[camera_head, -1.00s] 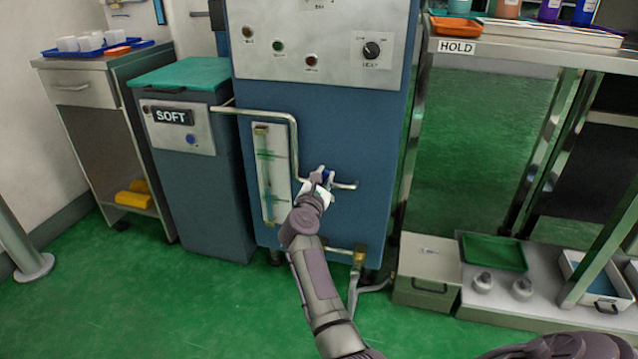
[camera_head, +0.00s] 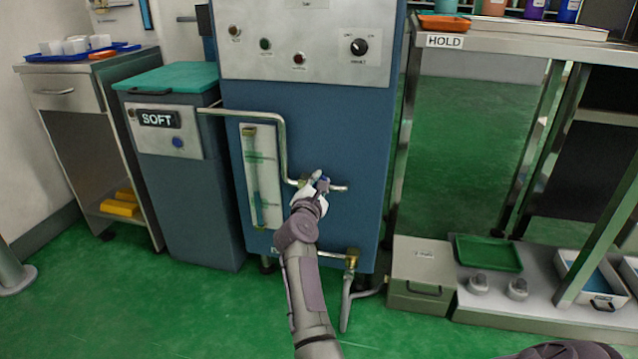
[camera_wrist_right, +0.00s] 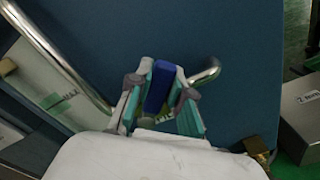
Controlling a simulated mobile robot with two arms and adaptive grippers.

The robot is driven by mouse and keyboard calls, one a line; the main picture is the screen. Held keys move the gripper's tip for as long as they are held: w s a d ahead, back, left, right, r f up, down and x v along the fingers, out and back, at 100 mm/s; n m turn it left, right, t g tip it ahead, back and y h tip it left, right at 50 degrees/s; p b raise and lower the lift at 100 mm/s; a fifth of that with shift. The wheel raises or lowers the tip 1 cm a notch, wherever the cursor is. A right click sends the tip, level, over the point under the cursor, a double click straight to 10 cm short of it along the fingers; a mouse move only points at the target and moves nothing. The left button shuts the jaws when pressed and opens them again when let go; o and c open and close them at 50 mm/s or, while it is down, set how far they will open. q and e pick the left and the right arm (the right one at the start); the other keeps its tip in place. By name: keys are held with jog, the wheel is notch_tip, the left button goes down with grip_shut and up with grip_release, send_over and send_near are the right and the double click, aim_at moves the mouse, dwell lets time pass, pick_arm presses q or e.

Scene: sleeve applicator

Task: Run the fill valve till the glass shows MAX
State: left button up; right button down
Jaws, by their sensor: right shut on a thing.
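The sight glass (camera_head: 257,178) is a tall pale strip on the front of the blue machine, with a green mark near its upper part and a bluish column lower down. The exact level is too small to read. A MAX label (camera_wrist_right: 66,98) shows on the glass in the right wrist view. The fill valve's blue handle (camera_wrist_right: 158,86) sits on the bent metal pipe to the right of the glass. My right gripper (camera_head: 314,186) is shut on this handle, with its fingers on both sides. My left gripper is not in view.
The blue machine's upper panel has lamps and a knob (camera_head: 359,46). The SOFT cabinet (camera_head: 175,140) stands to the left. A steel rack with a HOLD label (camera_head: 444,41) stands to the right. A beige box (camera_head: 420,268) is on the floor right of the machine.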

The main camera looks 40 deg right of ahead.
jog(key=shift+f, duration=0.15)
jog(key=c, duration=1)
grip_release()
jog(key=shift+c, duration=0.2)
jog(key=shift+r, duration=0.2)
notch_tip(320, 180, up, 10)
jog(key=shift+f, duration=0.1)
